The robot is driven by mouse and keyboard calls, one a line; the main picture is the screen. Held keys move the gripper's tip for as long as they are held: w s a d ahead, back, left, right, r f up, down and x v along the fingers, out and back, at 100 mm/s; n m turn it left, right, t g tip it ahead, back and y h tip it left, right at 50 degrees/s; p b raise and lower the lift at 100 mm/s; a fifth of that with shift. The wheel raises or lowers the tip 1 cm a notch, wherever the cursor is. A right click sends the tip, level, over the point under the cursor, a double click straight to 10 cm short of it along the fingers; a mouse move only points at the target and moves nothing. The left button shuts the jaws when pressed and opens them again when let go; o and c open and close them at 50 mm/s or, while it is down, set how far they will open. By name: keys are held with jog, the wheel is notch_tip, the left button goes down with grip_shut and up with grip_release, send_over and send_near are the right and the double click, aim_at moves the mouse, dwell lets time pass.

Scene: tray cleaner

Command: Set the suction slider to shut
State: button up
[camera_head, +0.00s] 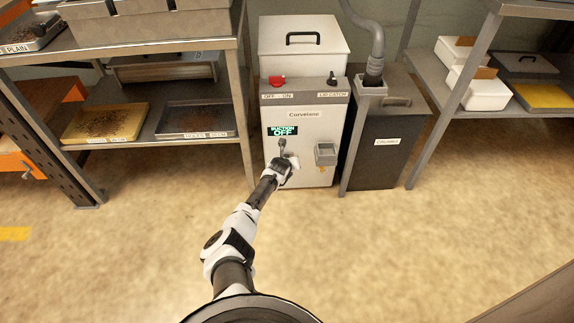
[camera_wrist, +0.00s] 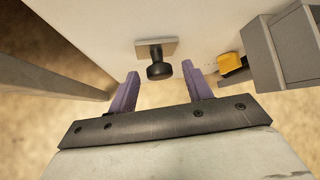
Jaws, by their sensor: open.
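The white Corvelane machine (camera_head: 295,120) stands ahead, its green display (camera_head: 283,131) reading SUCTION OFF. A small grey fitting (camera_head: 282,146) shows just below the display, partly hidden by my gripper. In the wrist view a round black knob (camera_wrist: 158,69) on a small square plate (camera_wrist: 157,48) sticks out of the white front; I take it for the suction slider. My gripper (camera_wrist: 160,84) is open, its purple fingers apart on either side below the knob, with no clear contact. In the head view my gripper (camera_head: 285,160) is at the machine's front.
A grey box (camera_head: 326,153) with a yellow part (camera_wrist: 231,64) sits right of the knob. A dark bin with a hose (camera_head: 385,130) is at right; shelves flank both sides.

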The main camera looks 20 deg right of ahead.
grip_shut()
dwell(0.3)
